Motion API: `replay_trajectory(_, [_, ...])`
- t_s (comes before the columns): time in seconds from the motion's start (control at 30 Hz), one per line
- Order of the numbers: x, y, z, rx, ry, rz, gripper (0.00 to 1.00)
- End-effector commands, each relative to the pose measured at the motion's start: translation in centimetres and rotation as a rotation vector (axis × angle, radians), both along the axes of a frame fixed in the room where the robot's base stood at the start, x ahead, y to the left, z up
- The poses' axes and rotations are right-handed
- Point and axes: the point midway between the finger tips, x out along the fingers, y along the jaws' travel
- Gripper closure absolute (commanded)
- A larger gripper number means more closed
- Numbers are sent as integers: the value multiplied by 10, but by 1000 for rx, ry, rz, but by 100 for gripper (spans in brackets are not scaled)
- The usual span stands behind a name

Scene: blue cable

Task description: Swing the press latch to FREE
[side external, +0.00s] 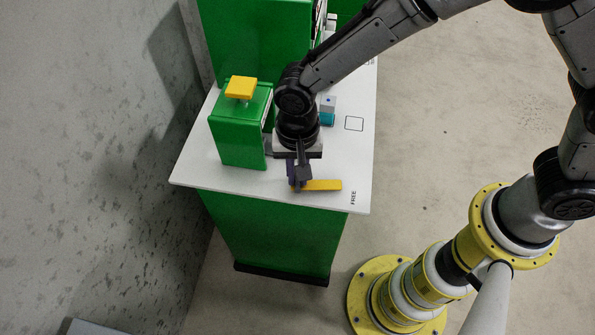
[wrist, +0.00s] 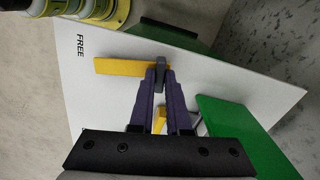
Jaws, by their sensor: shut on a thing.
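The press latch is a flat yellow bar (side external: 322,185) near the front edge of the white top. It points right in the side view, its free end close to the printed FREE mark (side external: 353,198). In the wrist view the bar (wrist: 120,67) also points toward the FREE mark (wrist: 81,45). My gripper (side external: 296,186) is over the bar's left end in the side view. In the wrist view my gripper (wrist: 160,72) is shut on the latch at the end away from FREE, around a dark grey piece. The fingers hide part of that end.
A green press block (side external: 238,135) with a yellow button (side external: 241,88) stands left of my gripper. A small grey and teal block (side external: 328,110) sits behind it, beside an outlined square (side external: 354,124). The white top (side external: 345,155) is clear between the square and the latch.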

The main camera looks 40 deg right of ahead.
Motion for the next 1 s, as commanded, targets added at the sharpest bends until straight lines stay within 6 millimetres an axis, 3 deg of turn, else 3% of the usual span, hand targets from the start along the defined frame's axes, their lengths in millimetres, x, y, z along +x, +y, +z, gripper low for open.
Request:
replay_trajectory(0.4, [0, 1, 1, 1, 0, -176, 100])
replay_trajectory(0.93, [0, 1, 1, 2, 1, -199, 100])
replay_trajectory(0.97, [0, 1, 1, 2, 1, -199, 82])
replay_trajectory(1.0, [0, 1, 1, 1, 0, -199, 74])
